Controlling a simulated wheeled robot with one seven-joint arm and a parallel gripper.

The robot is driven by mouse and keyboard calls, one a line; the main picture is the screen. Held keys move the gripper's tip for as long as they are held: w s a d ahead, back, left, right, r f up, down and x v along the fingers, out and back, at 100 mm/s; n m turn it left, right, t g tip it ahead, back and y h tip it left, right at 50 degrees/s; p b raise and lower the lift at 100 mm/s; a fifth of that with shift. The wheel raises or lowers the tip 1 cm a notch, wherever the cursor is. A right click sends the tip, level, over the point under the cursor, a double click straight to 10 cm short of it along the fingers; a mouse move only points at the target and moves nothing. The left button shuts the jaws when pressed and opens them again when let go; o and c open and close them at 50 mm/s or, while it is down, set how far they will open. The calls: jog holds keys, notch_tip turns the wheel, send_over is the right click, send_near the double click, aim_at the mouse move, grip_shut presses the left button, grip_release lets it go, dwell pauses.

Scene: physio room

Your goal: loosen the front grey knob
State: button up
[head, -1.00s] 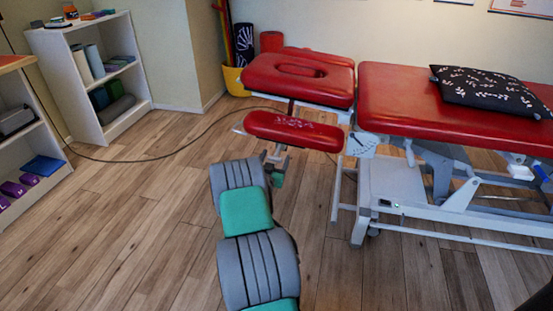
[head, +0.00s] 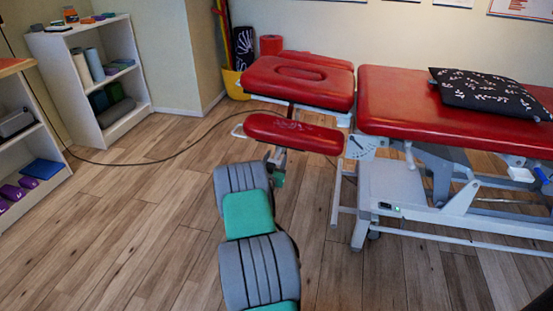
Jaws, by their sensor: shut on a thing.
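The red front armrest (head: 293,132) of the treatment table hangs low at the table's head end, below the headrest. My gripper (head: 277,164) is at the grey bracket under the armrest's left half, at the end of my grey and green arm. It is small here and partly hidden by my arm and the armrest. It is shut on what appears to be the front grey knob. The knob itself is covered, so its turn cannot be made out.
The red headrest (head: 298,82) is just behind the armrest. The table's main pad (head: 405,105) bears a black patterned pillow (head: 490,92). The table's pale metal frame (head: 400,232) stands right of my arm. A cable (head: 150,160) crosses the floor. Open floor lies left, towards white shelves (head: 128,125).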

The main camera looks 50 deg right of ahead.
jog(key=shift+w, duration=0.15)
jog(key=shift+c, duration=1.3)
jog(key=shift+n, duration=0.3)
jog(key=n, duration=0.3)
jog(key=shift+a+f+b, duration=0.1)
jog(key=shift+b, duration=0.2)
jog(key=n, duration=0.4)
jog(key=shift+n, duration=0.4)
jog(key=n+p, duration=0.1)
jog(key=n, duration=0.4)
jog(key=shift+n, duration=0.3)
jog(key=shift+n+p, duration=0.65)
jog(key=shift+n, duration=1.35)
